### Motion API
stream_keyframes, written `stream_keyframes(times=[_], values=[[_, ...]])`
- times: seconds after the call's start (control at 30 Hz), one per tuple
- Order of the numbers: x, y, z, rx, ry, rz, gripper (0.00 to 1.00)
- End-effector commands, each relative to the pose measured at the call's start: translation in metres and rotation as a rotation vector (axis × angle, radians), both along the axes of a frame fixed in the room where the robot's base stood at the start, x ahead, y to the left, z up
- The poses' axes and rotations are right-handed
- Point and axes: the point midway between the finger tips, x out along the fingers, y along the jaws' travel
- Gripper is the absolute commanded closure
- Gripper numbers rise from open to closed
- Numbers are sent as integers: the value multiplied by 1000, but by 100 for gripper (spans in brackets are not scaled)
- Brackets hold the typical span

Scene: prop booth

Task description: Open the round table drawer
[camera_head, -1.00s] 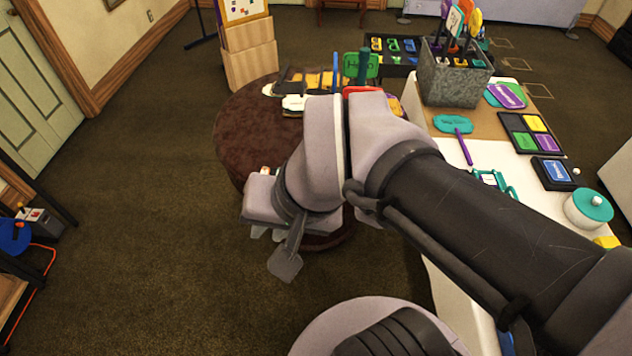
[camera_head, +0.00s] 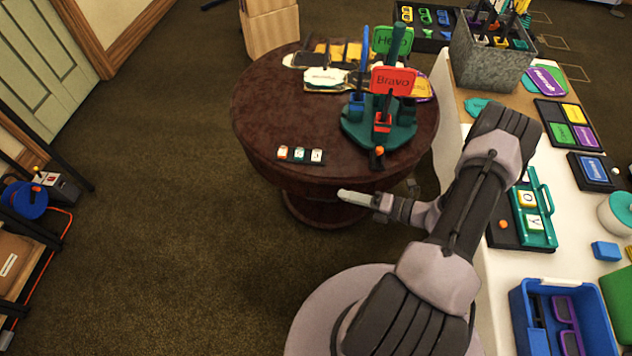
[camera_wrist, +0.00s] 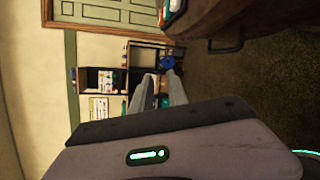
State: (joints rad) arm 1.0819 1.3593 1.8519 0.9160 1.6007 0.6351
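The round table (camera_head: 262,118) is dark brown and stands in the middle of the head view. In the wrist view, its curved brown side (camera_wrist: 215,22) shows at the top right, with a dark bar handle (camera_wrist: 228,45) on it. I cannot make out the drawer's outline or any gap in either view. My gripper (camera_head: 357,197) is below the front rim of the tabletop in the head view, pointing left. In the wrist view, my two pale fingers (camera_wrist: 158,77) are apart with nothing between them; the handle is above and right of them, not between them.
A white-covered table (camera_head: 510,265) with a blue bin (camera_head: 530,325) is at right. Carpet (camera_head: 180,220) is clear at left.

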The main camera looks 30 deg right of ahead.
Motion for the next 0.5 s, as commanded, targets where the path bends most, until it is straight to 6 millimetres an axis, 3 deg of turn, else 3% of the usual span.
stream_keyframes(times=[0.03, 0.1, 0.2, 0.37, 0.5], values=[[-15, -6, -38, 129, 52, -140, 80], [-33, -13, -80, 290, 108, -322, 80], [-52, -12, -120, 442, 153, -493, 80], [-55, -8, -141, 517, 173, -573, 80], [-24, 1, -146, 513, 175, -563, 80]])
